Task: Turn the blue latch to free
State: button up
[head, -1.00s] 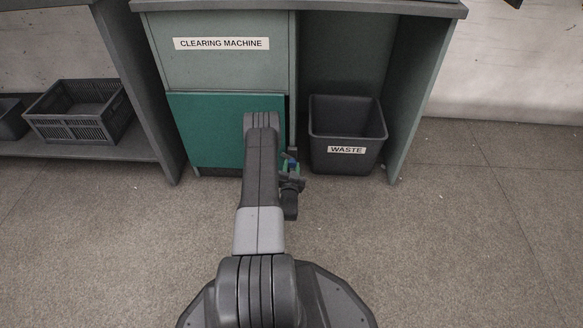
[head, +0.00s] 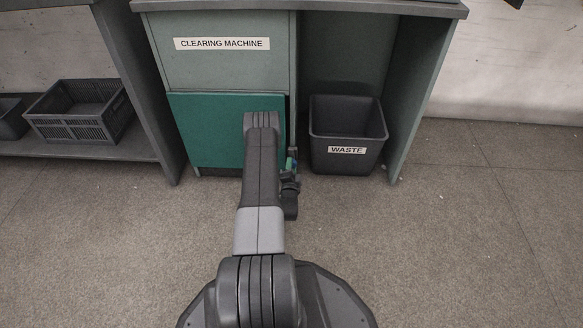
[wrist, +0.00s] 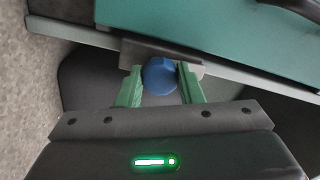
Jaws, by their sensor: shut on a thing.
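The blue latch (wrist: 159,75) shows in the wrist view as a rounded blue knob on a grey plate at the edge of the green panel (wrist: 215,25). My gripper (wrist: 162,80) has its two green fingers on either side of the knob and is shut on it. In the head view my gripper (head: 291,164) is at the right edge of the green panel (head: 215,130), mostly behind my arm. The latch is hardly visible there.
The panel is on the clearing machine (head: 220,65). A dark waste bin (head: 347,162) stands close to the right of my gripper. A dark crate (head: 70,128) sits on a low shelf at left. The floor at right is clear.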

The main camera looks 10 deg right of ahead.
jog(key=shift+m, duration=0.6)
jog(key=o, duration=1)
jog(key=shift+c, duration=0.2)
jog(key=p+v, duration=0.4)
jog(key=v, duration=1)
jog(key=shift+p, duration=0.3)
jog(key=b+x, duration=0.4)
jog(key=x, duration=1)
jog(key=shift+b, duration=0.3)
